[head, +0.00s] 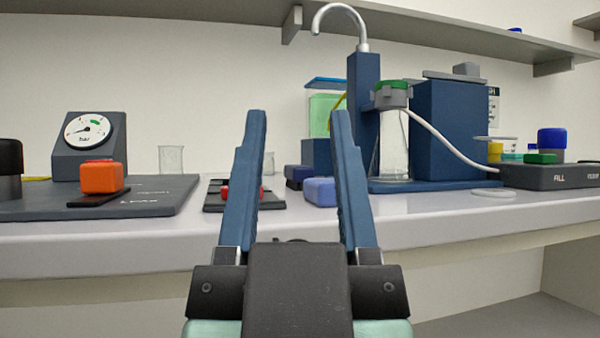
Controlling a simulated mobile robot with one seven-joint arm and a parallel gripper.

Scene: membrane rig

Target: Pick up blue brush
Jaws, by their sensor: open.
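My gripper (298,114) is open in the head view, its two blue fingers pointing up and away with nothing between them. No object is clearly recognisable as a brush. A light blue block (319,191) lies on the bench, seen in the gap between the fingers, with its right end by the right finger. A dark blue block (298,176) is just behind it to the left. Either could be part of the blue brush, but I cannot tell. The fingers appear nearer to me than both blocks and do not touch them.
A grey mat (150,205) with an orange block (101,177) and a gauge (88,132) are at left. A dark tray with a red piece (226,192) is partly behind the left finger. A blue rig (448,130) and control box (550,176) stand right. The bench front edge (130,243) is clear.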

